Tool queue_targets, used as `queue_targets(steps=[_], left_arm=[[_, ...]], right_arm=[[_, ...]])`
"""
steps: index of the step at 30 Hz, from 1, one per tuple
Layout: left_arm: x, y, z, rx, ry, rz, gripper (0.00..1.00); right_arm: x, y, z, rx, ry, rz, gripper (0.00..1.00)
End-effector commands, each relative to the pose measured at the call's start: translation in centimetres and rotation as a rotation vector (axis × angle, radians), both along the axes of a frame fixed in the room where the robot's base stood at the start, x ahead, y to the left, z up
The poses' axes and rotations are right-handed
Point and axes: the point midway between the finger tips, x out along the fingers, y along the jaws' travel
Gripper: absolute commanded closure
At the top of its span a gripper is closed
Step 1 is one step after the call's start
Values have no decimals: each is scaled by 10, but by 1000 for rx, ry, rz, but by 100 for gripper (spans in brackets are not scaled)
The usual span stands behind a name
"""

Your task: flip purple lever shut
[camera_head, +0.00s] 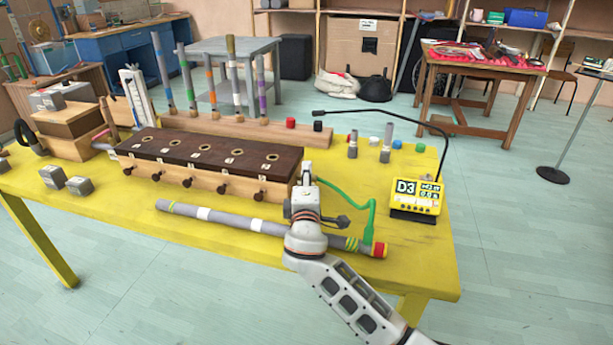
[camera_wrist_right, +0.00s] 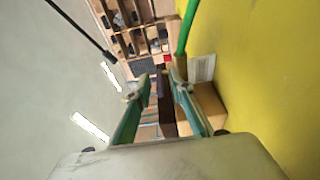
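The purple-banded lever (camera_head: 262,88) stands upright at the right end of a row of banded levers, in a wooden rail (camera_head: 290,135) behind the dark-topped box. My right gripper (camera_head: 307,178) is by the right end of that box, in front of and below the lever and apart from it. In the right wrist view the two fingers (camera_wrist_right: 157,90) are spread with nothing between them; the lever cannot be made out there. My left gripper is not in view.
The dark-topped wooden box (camera_head: 210,152) has several front knobs. A grey rod (camera_head: 240,222) lies in front, with a green tube (camera_head: 372,215) rising near its right end. A yellow display unit (camera_head: 415,195) and a thin black boom (camera_head: 390,117) are to the right.

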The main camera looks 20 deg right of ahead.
Motion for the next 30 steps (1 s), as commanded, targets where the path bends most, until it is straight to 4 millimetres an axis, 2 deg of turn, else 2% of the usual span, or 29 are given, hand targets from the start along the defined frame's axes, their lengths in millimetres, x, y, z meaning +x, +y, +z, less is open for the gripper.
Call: queue_targets(steps=[6, 7, 9, 17, 24, 30], left_arm=[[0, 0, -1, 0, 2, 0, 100], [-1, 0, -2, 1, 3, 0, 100], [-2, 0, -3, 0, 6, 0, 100], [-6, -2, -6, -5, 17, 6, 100], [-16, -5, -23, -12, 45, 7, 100], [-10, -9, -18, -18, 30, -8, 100]], right_arm=[[0, 0, 0, 0, 0, 0, 78], [0, 0, 0, 0, 0, 0, 83], [0, 0, 0, 0, 0, 0, 100], [0, 1, -1, 2, 2, -6, 100], [3, 6, -8, 6, 6, -114, 100], [6, 9, -8, 3, 7, -225, 100]])
